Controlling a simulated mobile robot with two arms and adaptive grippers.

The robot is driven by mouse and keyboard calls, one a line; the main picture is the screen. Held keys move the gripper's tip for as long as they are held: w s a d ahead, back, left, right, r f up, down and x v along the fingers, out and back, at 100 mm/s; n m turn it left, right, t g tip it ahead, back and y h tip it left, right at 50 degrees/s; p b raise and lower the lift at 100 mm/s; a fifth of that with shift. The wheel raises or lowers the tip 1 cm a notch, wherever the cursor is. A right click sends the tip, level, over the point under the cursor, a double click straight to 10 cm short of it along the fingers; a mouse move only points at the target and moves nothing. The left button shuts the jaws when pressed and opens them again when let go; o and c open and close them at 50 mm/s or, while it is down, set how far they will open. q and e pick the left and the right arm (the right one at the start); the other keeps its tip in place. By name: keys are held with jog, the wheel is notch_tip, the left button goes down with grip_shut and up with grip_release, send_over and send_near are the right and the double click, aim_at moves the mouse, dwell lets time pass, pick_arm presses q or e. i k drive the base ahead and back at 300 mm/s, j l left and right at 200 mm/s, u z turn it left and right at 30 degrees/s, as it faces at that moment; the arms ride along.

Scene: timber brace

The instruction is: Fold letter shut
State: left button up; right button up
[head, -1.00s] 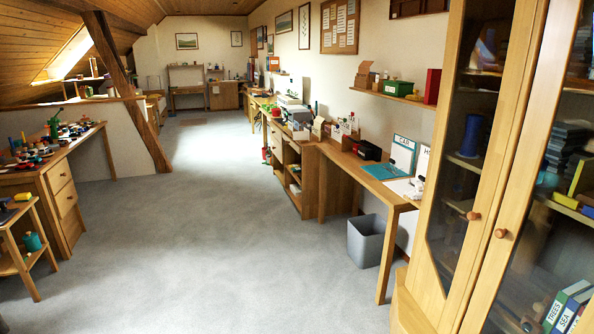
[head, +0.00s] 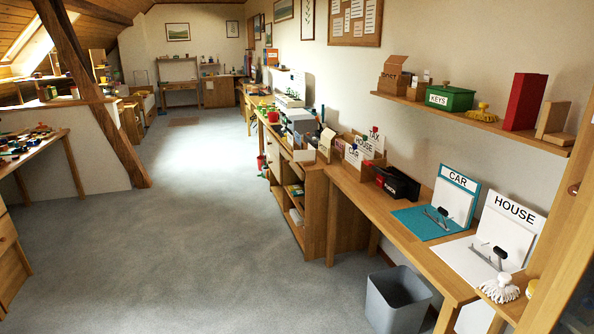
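I cannot pick out a letter for certain. On the right-hand desk (head: 384,219), a white upright board labelled HOUSE (head: 514,211) stands behind a white mat or sheet (head: 465,264). Beside it, a board labelled CAR (head: 458,181), with a pale panel in front, stands at a teal mat (head: 420,226). A small dark device lies at each mat; I cannot tell what these are. Neither of my grippers is in view.
A grey bin (head: 397,301) stands on the floor by the desk. A wall shelf (head: 472,118) above holds a green KEYS box (head: 450,97) and a red block (head: 525,101). A wooden post (head: 88,90) leans at left. The grey floor (head: 200,235) between is clear.

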aim_at(307, 155)
jog(key=i, duration=2.5)
